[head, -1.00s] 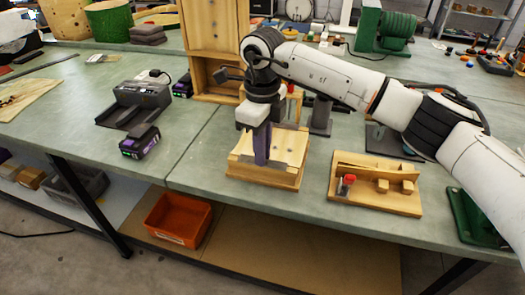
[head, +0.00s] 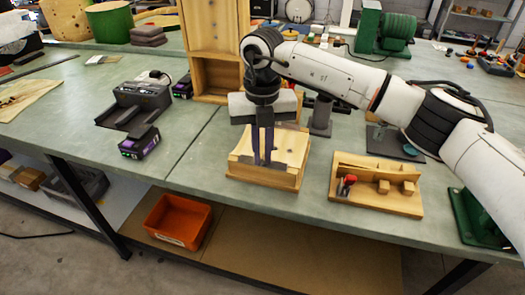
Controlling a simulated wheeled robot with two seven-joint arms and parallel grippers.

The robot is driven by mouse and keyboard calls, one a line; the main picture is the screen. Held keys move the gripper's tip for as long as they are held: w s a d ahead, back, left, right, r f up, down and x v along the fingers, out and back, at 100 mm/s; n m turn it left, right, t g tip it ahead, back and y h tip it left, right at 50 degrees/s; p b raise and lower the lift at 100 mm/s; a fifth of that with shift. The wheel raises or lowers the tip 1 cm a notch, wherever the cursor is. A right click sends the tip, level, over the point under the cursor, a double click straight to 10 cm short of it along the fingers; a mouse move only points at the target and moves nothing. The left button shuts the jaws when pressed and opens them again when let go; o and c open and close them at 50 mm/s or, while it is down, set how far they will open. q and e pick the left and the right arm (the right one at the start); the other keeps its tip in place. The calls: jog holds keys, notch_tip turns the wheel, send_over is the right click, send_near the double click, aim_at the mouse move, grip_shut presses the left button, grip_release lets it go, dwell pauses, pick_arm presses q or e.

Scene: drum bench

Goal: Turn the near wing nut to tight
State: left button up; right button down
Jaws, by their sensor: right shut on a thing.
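My right gripper (head: 263,160) points straight down over the wooden box (head: 290,178) near the front edge of the bench. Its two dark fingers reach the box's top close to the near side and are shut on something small. The near wing nut is not visible on its own; the fingers hide it where they meet the box top. A dark strip lies along the near edge of the box top by the fingertips. A far wing nut cannot be made out behind the gripper. My left gripper is not in view.
A wooden rack (head: 376,190) with small blocks and a red-topped item stands right of the box. A black charger (head: 140,102) and a battery pack (head: 139,142) lie left. An orange bin (head: 178,221) sits on the lower shelf.

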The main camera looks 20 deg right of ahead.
jog(key=m, duration=0.5)
jog(key=shift+r+m, duration=0.1)
jog(key=shift+m, duration=0.3)
jog(key=m, duration=0.6)
jog(key=shift+w, duration=0.1)
jog(key=m+p, duration=0.1)
jog(key=m, duration=0.3)
jog(key=shift+m, duration=2.4)
jog(key=c, duration=1.8)
grip_release()
